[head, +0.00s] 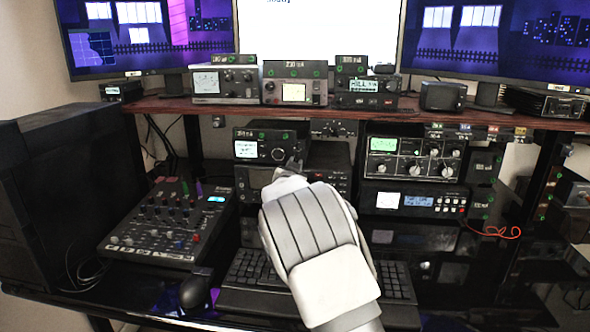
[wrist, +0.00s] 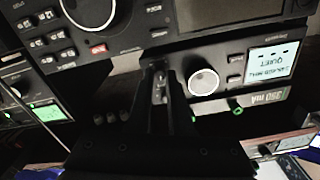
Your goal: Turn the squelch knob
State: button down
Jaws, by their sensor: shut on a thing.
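A black radio (head: 260,133) with a small lit screen (head: 246,149) sits under the wooden shelf in the head view. In the wrist view this radio appears upside down, its screen (wrist: 272,63) reading QUIET with a frequency line. A large pale round knob (wrist: 202,82) is on its face beside my fingers. My gripper (wrist: 158,76) is at the panel, at the opposite side of that knob from the screen, and its fingers are closed on a small knob, the squelch knob, which they mostly hide. Its label cannot be read. In the head view my gripper hides the radio's lower right part.
Another radio with a large dial (wrist: 88,12) and number keys is directly beside this one. A meter-faced unit (head: 415,158) stands to the right, a mixer (head: 165,225) and mouse (head: 195,290) to the left. A keyboard (head: 245,272) lies below my arm. The shelf edge (head: 330,112) runs above.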

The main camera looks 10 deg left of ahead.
jog(key=c, duration=0.8)
grip_release()
jog(key=shift+c, duration=0.2)
jog(key=shift+s, duration=0.1)
jog(key=s+p, duration=0.2)
jog(key=s, duration=1.5)
jog(key=shift+s+a+p, duration=0.15)
jog(key=shift+a+p, duration=0.15)
jog(key=shift+p, duration=0.05)
